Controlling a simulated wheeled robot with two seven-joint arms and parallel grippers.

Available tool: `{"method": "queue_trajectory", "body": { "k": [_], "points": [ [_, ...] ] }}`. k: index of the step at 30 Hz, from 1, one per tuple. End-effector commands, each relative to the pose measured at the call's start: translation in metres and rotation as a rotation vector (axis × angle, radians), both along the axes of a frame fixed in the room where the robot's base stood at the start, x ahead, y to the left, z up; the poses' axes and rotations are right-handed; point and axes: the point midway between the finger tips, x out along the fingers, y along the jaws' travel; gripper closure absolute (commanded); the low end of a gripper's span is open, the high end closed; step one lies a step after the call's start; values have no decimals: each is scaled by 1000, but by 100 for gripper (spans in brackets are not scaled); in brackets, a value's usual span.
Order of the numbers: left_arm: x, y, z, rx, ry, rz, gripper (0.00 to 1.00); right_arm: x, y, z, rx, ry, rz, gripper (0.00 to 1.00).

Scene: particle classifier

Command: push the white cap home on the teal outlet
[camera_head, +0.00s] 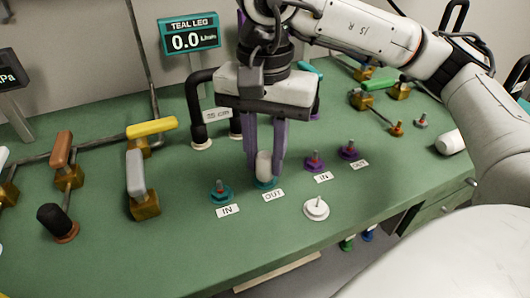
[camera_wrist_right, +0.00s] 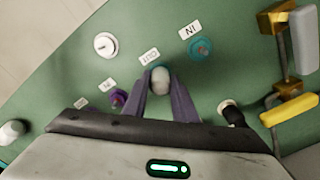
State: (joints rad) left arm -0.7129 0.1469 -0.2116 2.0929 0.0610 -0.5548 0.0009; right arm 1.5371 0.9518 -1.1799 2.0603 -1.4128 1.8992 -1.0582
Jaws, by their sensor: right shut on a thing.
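The white cap (camera_head: 264,164) stands upright over the teal outlet (camera_head: 265,184), beside the OUT label. My right gripper (camera_head: 264,172) points down with its two purple fingers shut on the cap. I cannot tell whether a gap is left between cap and outlet. My left gripper is in neither view.
The uncapped teal inlet (camera_head: 220,193) stands to the left. A white fitting (camera_head: 316,209) is in front. Purple fittings (camera_head: 314,161) stand to the right. A black pipe (camera_head: 196,108) rises behind. The teal leg display (camera_head: 188,36) reads 0.0.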

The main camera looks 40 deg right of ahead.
Motion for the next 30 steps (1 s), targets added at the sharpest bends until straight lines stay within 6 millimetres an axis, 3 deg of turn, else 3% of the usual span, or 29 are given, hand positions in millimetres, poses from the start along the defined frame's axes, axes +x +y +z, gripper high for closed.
{"method": "queue_trajectory", "body": {
  "k": [1,2,5,6,15,21,30],
  "points": [
    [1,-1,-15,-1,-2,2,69,0,0,-6,-1,2,1,97],
    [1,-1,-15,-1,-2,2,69,0,0,-5,-1,2,1,72],
    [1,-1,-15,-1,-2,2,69,0,0,-5,-1,2,0,55],
    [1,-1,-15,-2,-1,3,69,0,0,-5,-1,2,1,54],
    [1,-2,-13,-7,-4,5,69,0,0,-5,-1,1,0,54],
    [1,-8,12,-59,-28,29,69,0,0,-5,0,0,0,54],
    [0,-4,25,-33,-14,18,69,1,0,70,0,-4,0,54]
  ]
}}
